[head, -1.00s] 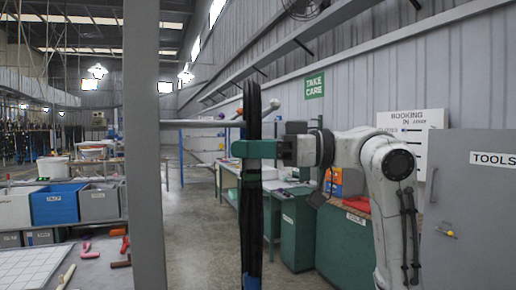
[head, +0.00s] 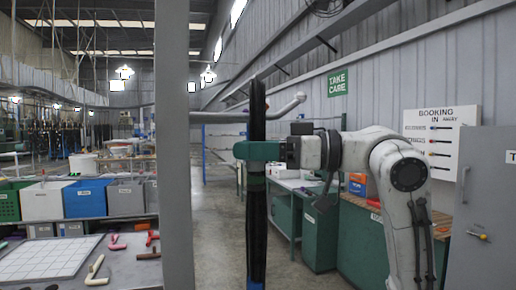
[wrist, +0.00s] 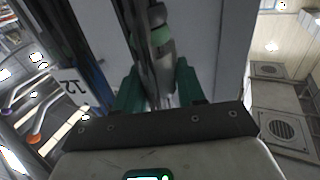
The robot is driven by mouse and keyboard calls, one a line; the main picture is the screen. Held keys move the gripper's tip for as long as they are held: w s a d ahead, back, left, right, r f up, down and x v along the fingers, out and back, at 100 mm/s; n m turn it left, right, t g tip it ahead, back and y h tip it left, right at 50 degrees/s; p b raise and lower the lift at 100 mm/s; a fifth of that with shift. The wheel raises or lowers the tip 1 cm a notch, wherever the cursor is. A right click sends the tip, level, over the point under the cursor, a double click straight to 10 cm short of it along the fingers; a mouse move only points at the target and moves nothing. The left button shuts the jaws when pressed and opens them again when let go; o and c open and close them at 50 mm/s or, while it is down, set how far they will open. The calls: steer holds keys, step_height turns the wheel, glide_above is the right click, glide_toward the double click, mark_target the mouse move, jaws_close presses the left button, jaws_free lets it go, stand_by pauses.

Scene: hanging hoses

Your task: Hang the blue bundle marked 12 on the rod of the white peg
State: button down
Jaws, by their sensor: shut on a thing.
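My gripper (head: 256,150), with green fingers, is shut on a tall, narrow, dark bundle (head: 257,215) that hangs upright and shows a little blue at its bottom. In the wrist view the bundle (wrist: 152,55) runs between the fingers. An upside-down tag reading 12 (wrist: 70,86) shows beside a blue strip at the left. A pale rod (head: 222,117) leaves the grey post to the left of the bundle. A rounded white tip (head: 300,97) on a rising rod shows to its right. The bundle covers the part between. I cannot tell whether the rod passes through the bundle or behind it.
The grey post (head: 174,200) stands close at the left of the bundle. A bench with bins (head: 85,199) and loose hooks (head: 97,270) is at the left. Green cabinets (head: 319,238) and a grey cupboard (head: 490,220) line the right. Open floor lies between.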

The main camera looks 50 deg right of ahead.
mark_target(250, 195)
steer(key=shift+w+a+f+b, duration=0.1)
steer(key=shift+a+f+b, duration=0.1)
steer(key=shift+f+b, duration=0.55)
steer(key=shift+w+a+f+b, duration=0.15)
steer(key=shift+f+b, duration=0.3)
steer(key=shift+f, duration=0.55)
steer(key=c, duration=0.6)
jaws_free()
steer(key=shift+f, duration=0.15)
steer(key=b+v, duration=0.2)
steer(key=v, duration=0.9)
